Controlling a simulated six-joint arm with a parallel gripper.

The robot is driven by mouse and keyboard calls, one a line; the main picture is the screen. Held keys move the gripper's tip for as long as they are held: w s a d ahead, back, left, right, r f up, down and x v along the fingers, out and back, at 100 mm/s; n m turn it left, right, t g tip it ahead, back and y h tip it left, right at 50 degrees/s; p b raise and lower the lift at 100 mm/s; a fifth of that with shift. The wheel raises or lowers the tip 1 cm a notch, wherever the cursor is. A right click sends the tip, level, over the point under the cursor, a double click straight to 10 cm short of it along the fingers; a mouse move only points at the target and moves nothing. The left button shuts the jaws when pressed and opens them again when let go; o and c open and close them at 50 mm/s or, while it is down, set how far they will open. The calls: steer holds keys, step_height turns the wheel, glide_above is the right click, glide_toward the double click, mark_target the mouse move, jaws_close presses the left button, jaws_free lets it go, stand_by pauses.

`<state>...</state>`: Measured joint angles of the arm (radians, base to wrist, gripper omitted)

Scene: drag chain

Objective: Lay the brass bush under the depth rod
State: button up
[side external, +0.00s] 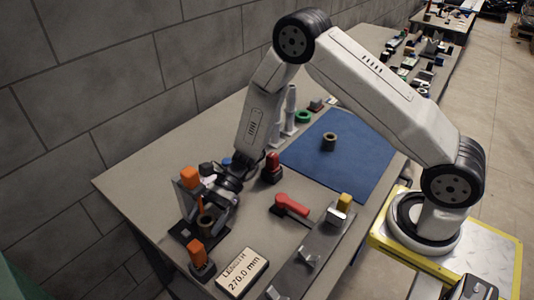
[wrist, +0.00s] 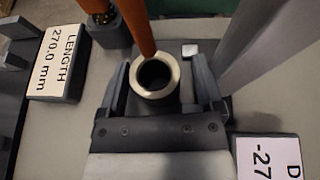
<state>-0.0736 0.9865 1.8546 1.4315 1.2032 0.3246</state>
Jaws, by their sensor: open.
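The brass bush (wrist: 172,75) stands upright on the dark base of the depth gauge, its open bore facing up. It also shows in the side view (side external: 205,222). The orange depth rod (wrist: 138,30) comes down over it, its lower end overlapping the bush's far rim in the wrist view; I cannot tell whether they touch. The rod shows small in the side view (side external: 200,203). My gripper (wrist: 162,80) is open, one finger on each side of the bush with a visible gap. In the side view my gripper (side external: 219,211) partly hides the gauge.
A similar bush (side external: 329,145) stands on the blue mat (side external: 350,170). A length sign (side external: 242,271), an orange-topped post (side external: 198,255), a red-handled clamp (side external: 291,206) and a grey rail (side external: 312,262) lie nearby. The gauge's upright (wrist: 250,40) rises close to my gripper.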

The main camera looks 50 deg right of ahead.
mark_target(212, 215)
steer(key=shift+v, duration=3.15)
steer(key=shift+s+f, duration=0.1)
steer(key=shift+s, duration=0.15)
steer(key=shift+s+d+n+g+h, duration=0.2)
steer(key=shift+s+n+g+h, duration=0.1)
steer(key=shift+s+n+h, duration=0.2)
steer(key=s+d+r+n+h, duration=0.1)
steer(key=s+n+h, duration=0.1)
steer(key=s+d+r+n+h, duration=0.1)
steer(key=s+d+n+h, duration=0.1)
steer(key=s+d+r+n+h, duration=0.1)
steer(key=s+d+n+h, duration=0.1)
steer(key=shift+s+d+g, duration=0.1)
steer(key=shift+s+g, duration=0.15)
steer(key=shift+g, duration=0.15)
steer(key=s+d+r+n+t+h, duration=0.3)
steer(key=d+r+n+t+h, duration=0.2)
steer(key=d+n, duration=0.3)
steer(key=shift+s+r+n+h, duration=0.3)
steer(key=shift+r+n+h, duration=0.15)
steer(key=shift+n+h, duration=0.45)
